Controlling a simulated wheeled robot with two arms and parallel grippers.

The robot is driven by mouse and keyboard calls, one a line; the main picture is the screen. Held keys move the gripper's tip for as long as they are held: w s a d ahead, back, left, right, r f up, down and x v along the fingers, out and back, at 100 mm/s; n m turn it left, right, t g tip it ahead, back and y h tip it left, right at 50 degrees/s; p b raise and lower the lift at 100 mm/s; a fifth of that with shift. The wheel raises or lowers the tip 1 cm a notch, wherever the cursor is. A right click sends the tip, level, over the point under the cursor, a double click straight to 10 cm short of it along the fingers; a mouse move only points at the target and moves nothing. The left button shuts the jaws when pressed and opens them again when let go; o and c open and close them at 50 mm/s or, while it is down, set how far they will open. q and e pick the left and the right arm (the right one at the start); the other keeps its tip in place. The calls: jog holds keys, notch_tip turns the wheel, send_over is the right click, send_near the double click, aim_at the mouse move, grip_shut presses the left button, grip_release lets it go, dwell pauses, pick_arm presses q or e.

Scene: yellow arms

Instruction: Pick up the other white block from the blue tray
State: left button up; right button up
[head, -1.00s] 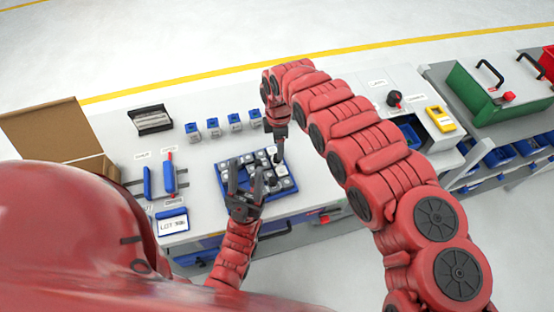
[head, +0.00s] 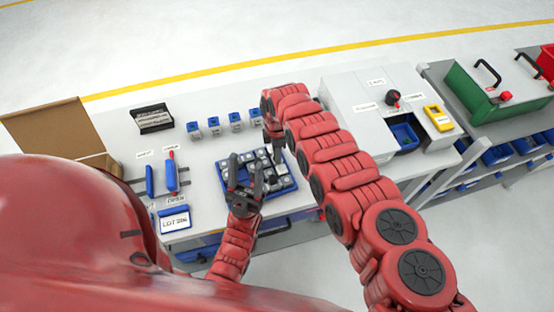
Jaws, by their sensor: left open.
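The blue tray (head: 291,200) sits on the grey-white bench and holds several white and grey blocks (head: 284,182). My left gripper (head: 243,164) is open, its two dark fingers spread over the left part of the tray. It covers some of the blocks there. My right gripper (head: 278,156) points down at the tray's far right edge, beside the blocks. It is too small to tell whether its jaws are open or hold anything. I cannot tell which single block is the other white one.
Several blue-and-white blocks (head: 214,126) stand in a row behind the tray. A black holder (head: 152,118), blue-handled fixtures (head: 170,175) and a labelled blue sign (head: 174,220) are at left. A white box with a blue bin (head: 404,134) is at right.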

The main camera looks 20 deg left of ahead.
grip_shut()
jog(key=shift+r, duration=0.1)
